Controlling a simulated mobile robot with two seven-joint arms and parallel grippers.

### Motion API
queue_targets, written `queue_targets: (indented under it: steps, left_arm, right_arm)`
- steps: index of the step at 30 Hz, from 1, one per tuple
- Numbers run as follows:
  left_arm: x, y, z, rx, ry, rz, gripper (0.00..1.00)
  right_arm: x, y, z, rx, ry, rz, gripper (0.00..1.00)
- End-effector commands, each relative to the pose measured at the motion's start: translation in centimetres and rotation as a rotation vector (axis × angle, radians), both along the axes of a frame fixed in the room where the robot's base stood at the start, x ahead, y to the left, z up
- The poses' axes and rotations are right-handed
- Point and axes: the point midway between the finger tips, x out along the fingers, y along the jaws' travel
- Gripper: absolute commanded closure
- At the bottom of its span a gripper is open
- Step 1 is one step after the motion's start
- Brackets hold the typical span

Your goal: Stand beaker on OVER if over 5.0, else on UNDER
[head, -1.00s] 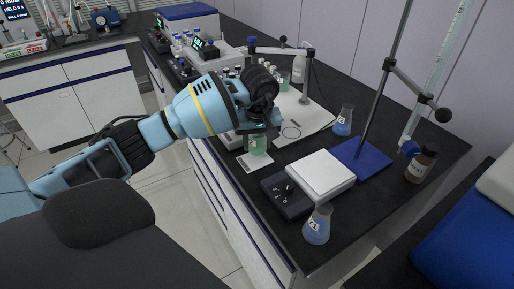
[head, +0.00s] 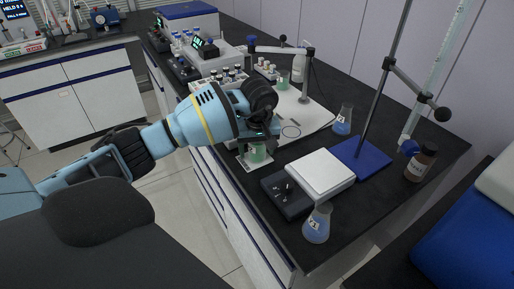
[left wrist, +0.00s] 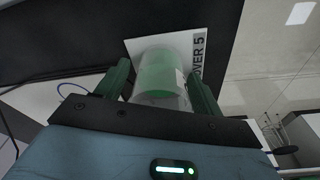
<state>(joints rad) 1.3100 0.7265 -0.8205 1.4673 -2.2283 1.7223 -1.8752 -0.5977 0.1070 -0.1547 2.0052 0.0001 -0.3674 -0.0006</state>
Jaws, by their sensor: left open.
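A beaker of green liquid (head: 257,154) stands upright on a white card (head: 262,169) near the bench's front edge. In the left wrist view the card (left wrist: 198,38) reads "OVER 5", and the beaker (left wrist: 160,72) is between my fingers. My left gripper (left wrist: 160,84) is open, with one finger on each side of the beaker. In the head view my left gripper (head: 262,136) hides the beaker's top. A second beaker with green content (head: 284,80) stands farther back. The UNDER card is not identifiable. My right gripper is out of view.
A white-topped stirrer plate (head: 320,172) stands close to the right of the beaker. Vial racks and a meter (head: 205,48) stand behind.

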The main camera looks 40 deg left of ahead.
Motion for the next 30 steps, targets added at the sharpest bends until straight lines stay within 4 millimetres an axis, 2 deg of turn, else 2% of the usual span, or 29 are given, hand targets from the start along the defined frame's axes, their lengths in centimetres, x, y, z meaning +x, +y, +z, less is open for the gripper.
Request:
queue_targets:
  steps: [5,8,15,21,25,30]
  left_arm:
    - [0.0,-0.1,0.9,0.000,-0.003,0.000,0.33]
    - [-0.1,-0.2,2.3,-0.001,-0.005,-0.002,0.33]
    - [-0.6,-0.7,7.1,0.001,-0.003,-0.001,0.33]
    - [-1.0,-1.1,10.4,0.000,-0.003,-0.001,0.33]
    - [-1.2,-1.2,11.6,-0.001,-0.001,0.000,0.33]
    - [-1.3,-1.3,12.2,-0.001,0.001,0.001,0.33]
  right_arm:
    - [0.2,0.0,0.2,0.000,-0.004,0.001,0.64]
    - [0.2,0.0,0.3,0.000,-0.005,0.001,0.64]
    - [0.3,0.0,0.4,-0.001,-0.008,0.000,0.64]
    - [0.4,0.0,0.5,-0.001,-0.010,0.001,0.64]
    - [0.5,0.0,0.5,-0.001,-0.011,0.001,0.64]
    - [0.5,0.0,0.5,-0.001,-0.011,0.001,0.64]
